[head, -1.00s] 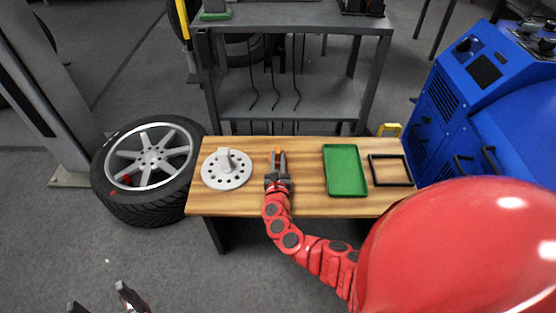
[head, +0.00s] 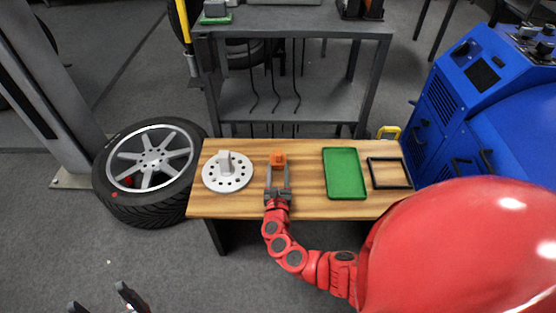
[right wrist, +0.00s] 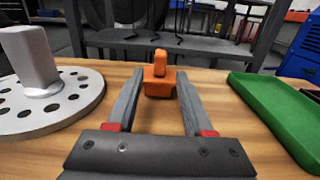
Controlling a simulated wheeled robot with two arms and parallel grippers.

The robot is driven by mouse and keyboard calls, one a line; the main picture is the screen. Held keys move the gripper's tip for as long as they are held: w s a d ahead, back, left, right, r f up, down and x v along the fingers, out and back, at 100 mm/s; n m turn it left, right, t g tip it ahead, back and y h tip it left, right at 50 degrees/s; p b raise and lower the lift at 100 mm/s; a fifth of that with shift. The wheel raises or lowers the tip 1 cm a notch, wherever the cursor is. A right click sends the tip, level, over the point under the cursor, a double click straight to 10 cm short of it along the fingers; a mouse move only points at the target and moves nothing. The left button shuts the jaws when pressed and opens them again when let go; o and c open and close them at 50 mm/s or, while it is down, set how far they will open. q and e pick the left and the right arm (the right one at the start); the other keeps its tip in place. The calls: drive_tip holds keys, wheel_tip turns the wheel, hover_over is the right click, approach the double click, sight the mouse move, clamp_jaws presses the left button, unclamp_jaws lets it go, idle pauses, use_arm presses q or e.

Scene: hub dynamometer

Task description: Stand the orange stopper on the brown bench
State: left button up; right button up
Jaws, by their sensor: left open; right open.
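The orange stopper (head: 278,159) stands upright on the brown wooden bench (head: 310,200), near its back edge. In the right wrist view the stopper (right wrist: 158,80) has a wide base and a narrower knob on top. My right gripper (head: 277,170) is open, low over the bench, with its fingers pointing at the stopper. The stopper is just beyond the fingertips, between their lines, and no finger visibly grips it. My left gripper (head: 98,297) is open and empty at the bottom left, away from the bench.
A grey disc with holes and a post (head: 227,171) lies left of my right gripper. A green tray (head: 344,174) and a black square frame (head: 389,173) lie to the right. A wheel (head: 150,165) is left of the bench; a grey shelf (head: 290,100) stands behind.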

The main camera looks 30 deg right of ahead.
drive_tip(key=v, duration=0.7)
drive_tip(key=shift+s+a+p, duration=0.1)
drive_tip(key=shift+s+p, duration=0.05)
drive_tip(key=shift+p, duration=0.2)
